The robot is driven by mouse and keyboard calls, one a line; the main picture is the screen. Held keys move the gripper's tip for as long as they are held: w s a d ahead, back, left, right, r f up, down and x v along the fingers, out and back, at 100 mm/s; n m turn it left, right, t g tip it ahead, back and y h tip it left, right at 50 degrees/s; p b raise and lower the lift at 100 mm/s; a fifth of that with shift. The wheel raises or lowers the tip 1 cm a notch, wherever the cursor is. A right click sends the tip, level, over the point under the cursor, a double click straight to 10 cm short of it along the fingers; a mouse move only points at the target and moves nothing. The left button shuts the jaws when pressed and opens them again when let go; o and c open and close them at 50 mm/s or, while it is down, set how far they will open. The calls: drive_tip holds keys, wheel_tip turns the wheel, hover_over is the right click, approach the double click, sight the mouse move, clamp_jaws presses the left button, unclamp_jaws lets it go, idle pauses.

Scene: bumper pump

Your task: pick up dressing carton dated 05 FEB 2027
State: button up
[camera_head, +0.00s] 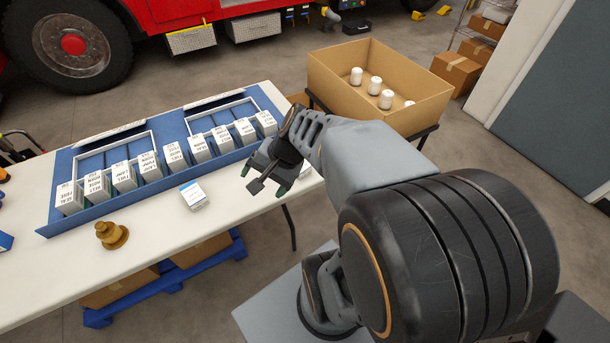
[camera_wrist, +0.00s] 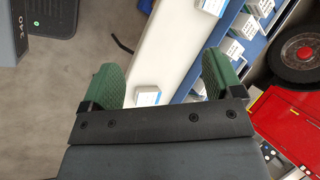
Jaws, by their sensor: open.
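A row of several white cartons stands in the blue tray (camera_head: 45,230) on the table; the rightmost carton (camera_head: 266,122) is closest to my gripper. A separate white-and-blue carton (camera_head: 194,195) lies on the table in front of the tray. The printing is too small to read a date. My gripper (camera_head: 263,180) is open and empty, above the table's right end, right of the separate carton. In the wrist view, between and beyond the open green fingers (camera_wrist: 163,72), a small white-and-blue carton (camera_wrist: 147,96) shows, partly hidden by my gripper's body; another carton (camera_wrist: 212,6) is at the top.
A brass fitting (camera_head: 112,235) stands on the white table (camera_head: 150,245), left of the separate carton. A cardboard box (camera_head: 335,92) with several white bottles stands beyond my arm. A red truck (camera_head: 180,12) is behind. The table front between fitting and carton is clear.

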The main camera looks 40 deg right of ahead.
drive_tip(key=shift+o, duration=0.7)
drive_tip(key=w+d+f+m+t+y+b, duration=0.1)
drive_tip(key=w+d+f+m+t+b, duration=0.2)
drive_tip(key=d+f+m, duration=0.3)
wheel_tip(320, 180, down, 4)
drive_tip(key=m+b, duration=0.1)
drive_tip(key=m, duration=0.1)
drive_tip(key=shift+w+m+y+b, duration=0.15)
drive_tip(key=shift+m+y+b, duration=0.25)
drive_tip(key=m+t+h+b, duration=0.5)
drive_tip(key=m+t+b, duration=0.2)
drive_tip(key=m, duration=0.8)
approach(306, 170)
drive_tip(key=w, duration=0.1)
drive_tip(key=x, duration=0.5)
drive_tip(key=shift+w+a, duration=0.25)
drive_tip(key=shift+w, duration=0.05)
drive_tip(key=shift+b+x, duration=0.35)
drive_tip(key=shift+x, duration=2.75)
drive_tip(key=shift+d+f, duration=0.15)
drive_tip(key=shift+f, duration=0.05)
drive_tip(key=shift+c, duration=0.4)
drive_tip(key=c, duration=0.9)
drive_tip(key=shift+c, duration=0.2)
